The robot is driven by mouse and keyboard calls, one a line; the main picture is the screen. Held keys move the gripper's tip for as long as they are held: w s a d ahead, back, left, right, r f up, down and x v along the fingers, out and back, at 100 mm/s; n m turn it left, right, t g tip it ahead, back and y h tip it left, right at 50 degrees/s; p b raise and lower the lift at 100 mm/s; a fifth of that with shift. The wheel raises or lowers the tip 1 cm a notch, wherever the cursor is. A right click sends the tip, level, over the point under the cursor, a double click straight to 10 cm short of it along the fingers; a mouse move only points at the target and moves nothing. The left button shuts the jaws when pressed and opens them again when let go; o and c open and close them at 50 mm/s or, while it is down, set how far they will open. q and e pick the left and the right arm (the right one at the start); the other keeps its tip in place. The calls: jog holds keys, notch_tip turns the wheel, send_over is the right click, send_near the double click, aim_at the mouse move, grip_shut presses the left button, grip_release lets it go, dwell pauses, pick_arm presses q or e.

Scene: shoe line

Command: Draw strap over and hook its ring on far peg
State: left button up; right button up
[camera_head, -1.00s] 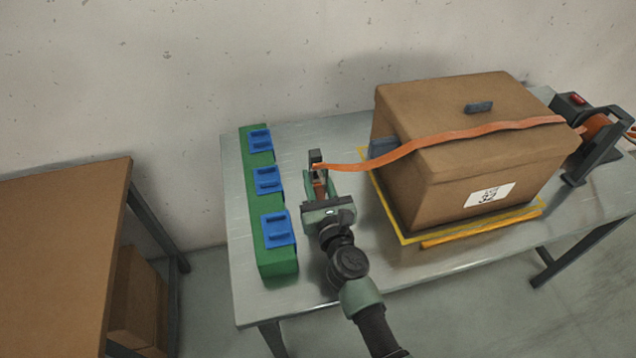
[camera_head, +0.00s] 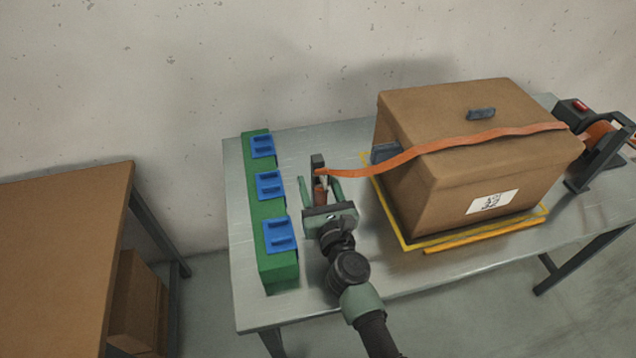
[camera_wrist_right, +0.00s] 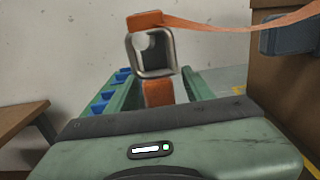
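An orange strap (camera_head: 450,142) runs from the reel (camera_head: 600,135) at the right over the cardboard box (camera_head: 455,180) to a dark upright peg (camera_head: 318,161) left of the box. In the right wrist view the square metal ring (camera_wrist_right: 130,55) is at the strap's end, with a dark grey shape inside its opening. It appears to be around the peg, though its seating is unclear. An orange tab (camera_wrist_right: 158,93) hangs below the ring. My right gripper (camera_head: 320,183) is open, its green fingers apart on either side of the tab. My left gripper is not in view.
A green rack (camera_head: 279,272) with blue blocks stands close left of my right gripper. The box sits inside a yellow outline on the metal table (camera_head: 400,270). A dark handle (camera_head: 480,114) is on the box top. A brown table (camera_head: 60,230) is at the far left.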

jog(key=shift+s, duration=0.1)
jog(key=shift+s+d+f, duration=0.1)
jog(key=shift+s+d, duration=0.05)
jog(key=shift+s, duration=0.15)
jog(key=v, duration=0.7)
